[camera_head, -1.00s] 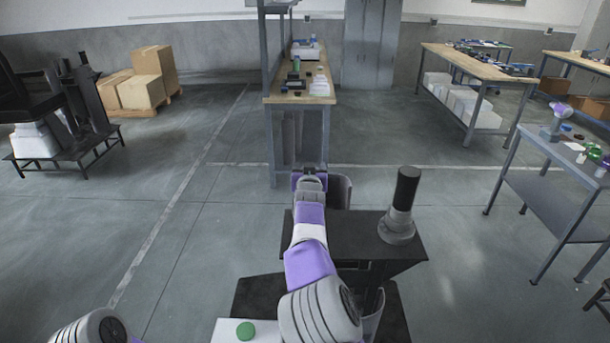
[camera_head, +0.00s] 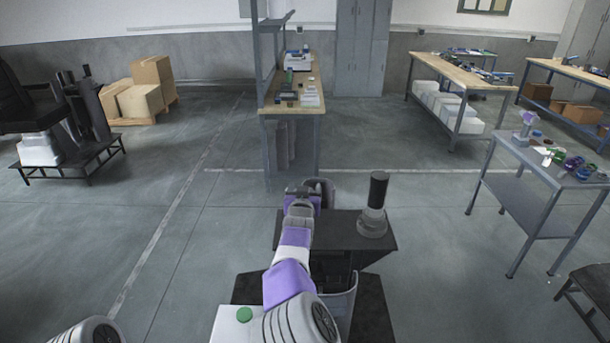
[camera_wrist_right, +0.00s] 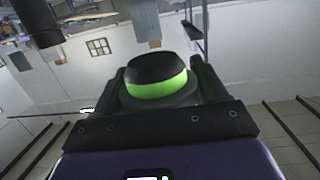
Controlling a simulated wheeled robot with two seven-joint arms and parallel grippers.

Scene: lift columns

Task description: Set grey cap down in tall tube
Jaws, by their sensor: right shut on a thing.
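My right gripper (camera_head: 302,190) is at the end of the purple and white arm in the middle of the head view. In the right wrist view its fingers (camera_wrist_right: 160,92) are closed on a round dark cap with a bright green band, which I take as the grey cap (camera_wrist_right: 157,72). The cap is hard to make out in the head view. An open grey tube (camera_head: 325,188) stands just behind and right of the gripper; whether the cap touches it is unclear. Another grey cylinder (camera_head: 345,300) shows lower down, partly hidden by my arm. My left gripper is out of view.
A dark platform (camera_head: 345,228) carries a black post on a grey base (camera_head: 376,205), right of my gripper. A workbench (camera_head: 292,103) stands beyond. A small grey table (camera_head: 560,172) with small items is at right, and a dark stool (camera_head: 595,285) at lower right. Floor is open at left.

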